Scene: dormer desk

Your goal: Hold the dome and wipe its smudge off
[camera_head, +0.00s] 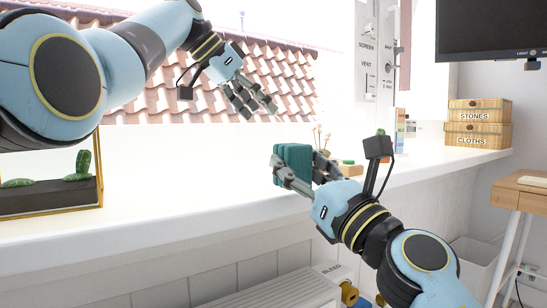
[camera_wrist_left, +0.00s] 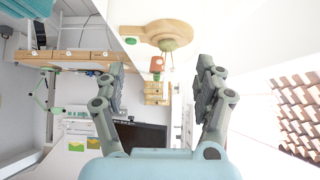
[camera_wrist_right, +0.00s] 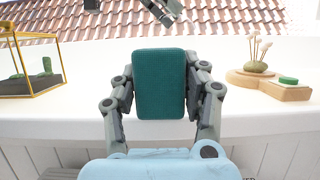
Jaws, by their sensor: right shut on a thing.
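My right gripper (camera_head: 302,178) is shut on a teal pad (camera_head: 294,163), held upright above the white sill. In the right wrist view the pad (camera_wrist_right: 160,84) sits between both fingers. My left gripper (camera_head: 250,98) is raised at the window, open and empty; its fingers show spread apart in the left wrist view (camera_wrist_left: 160,92). Dried stems (camera_wrist_right: 258,50) stand on a round wooden base (camera_wrist_right: 250,83) on the sill, right of the pad. The base (camera_wrist_left: 168,34) also shows in the left wrist view. I cannot make out a clear dome wall or a smudge.
A gold-framed glass case (camera_head: 100,190) with cacti stands on the sill at left. Boxes marked STONES (camera_head: 478,108) and CLOTHS (camera_head: 475,134) stand at the far right. The sill's front middle is clear.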

